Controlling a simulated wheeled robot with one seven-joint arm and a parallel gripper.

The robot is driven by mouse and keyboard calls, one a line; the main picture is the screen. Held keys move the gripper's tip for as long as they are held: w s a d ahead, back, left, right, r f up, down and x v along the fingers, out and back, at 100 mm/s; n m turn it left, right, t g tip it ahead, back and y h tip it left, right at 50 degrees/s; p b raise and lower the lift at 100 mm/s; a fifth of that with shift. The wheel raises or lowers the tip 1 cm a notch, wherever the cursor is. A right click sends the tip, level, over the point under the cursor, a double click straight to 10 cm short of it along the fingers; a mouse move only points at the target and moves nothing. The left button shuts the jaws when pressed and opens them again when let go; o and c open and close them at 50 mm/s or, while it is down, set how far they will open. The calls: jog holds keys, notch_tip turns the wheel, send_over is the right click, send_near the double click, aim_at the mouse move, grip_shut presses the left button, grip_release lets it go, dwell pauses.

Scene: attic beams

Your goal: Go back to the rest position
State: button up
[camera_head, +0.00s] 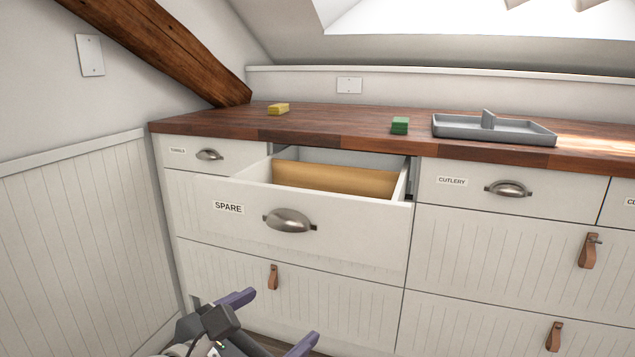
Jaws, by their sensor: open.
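My gripper (276,318) is at the bottom of the view, low in front of the drawer fronts. Its two purple fingers are spread apart, with nothing seen between them. It is below the pulled-out drawer labelled SPARE (350,241) and apart from that drawer's metal cup handle (289,220). The SPARE drawer stands open, and a tan wooden surface (335,179) shows inside. The drawer's floor is hidden by its front.
The wooden countertop (350,127) holds a yellow block (278,109), a green block (400,125) and a grey divided tray (493,131). The CUTLERY drawer (480,207) and TOWELS drawer are shut. A panelled wall (75,245) and sloping beam (165,50) bound the left.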

jog(key=s+d+f+m+g+y, duration=0.2)
jog(key=d+f+m, duration=0.1)
jog(key=d+m, duration=0.4)
jog(key=s+d+f+m+g+y+p, duration=0.1)
jog(key=s+d+f+m+g+y, duration=0.1)
jog(key=d+m, duration=0.5)
jog(key=s+d+f+m+g+y, duration=0.1)
jog(key=d+f+m+g+y, duration=0.2)
jog(key=d+m, duration=0.4)
notch_tip(320, 180, down, 2)
jog(key=m+y, duration=0.1)
jog(key=m, duration=0.5)
jog(key=shift+s+d+m+g, duration=0.3)
jog(key=shift+s, duration=0.1)
